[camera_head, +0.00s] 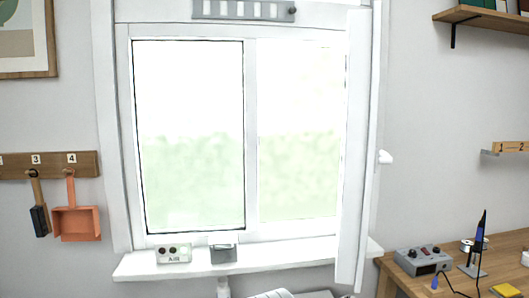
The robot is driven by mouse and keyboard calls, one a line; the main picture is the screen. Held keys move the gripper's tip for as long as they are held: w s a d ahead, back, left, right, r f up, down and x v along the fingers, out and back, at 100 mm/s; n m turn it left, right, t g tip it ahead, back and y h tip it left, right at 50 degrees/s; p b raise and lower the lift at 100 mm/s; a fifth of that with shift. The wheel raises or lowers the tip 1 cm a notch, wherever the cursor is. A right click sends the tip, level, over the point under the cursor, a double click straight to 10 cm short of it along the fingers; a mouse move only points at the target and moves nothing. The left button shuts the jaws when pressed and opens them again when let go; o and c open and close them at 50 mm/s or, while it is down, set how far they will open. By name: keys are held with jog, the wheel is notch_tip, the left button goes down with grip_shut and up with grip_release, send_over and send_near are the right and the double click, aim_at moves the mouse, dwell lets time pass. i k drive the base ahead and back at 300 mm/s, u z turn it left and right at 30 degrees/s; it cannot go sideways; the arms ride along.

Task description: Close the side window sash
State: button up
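The white window frame (250,135) fills the middle of the camera_head view. Its side sash (352,150) is swung out into the room on the right and shows nearly edge-on, so the right half of the window stands open. My gripper is not in view.
On the sill (290,254) stand a small box marked AIR (174,254) and a grey box (223,254). Right of the sash, a workbench (395,272) holds a grey control unit (424,260) and a soldering stand (475,262). A wall shelf (485,15) hangs upper right.

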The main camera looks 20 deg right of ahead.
aim_at(359, 159)
jog(key=u, duration=1.55)
jog(key=k, duration=1.3)
jog(key=z, duration=2.1)
jog(key=i, duration=0.5)
jog(key=u, duration=0.1)
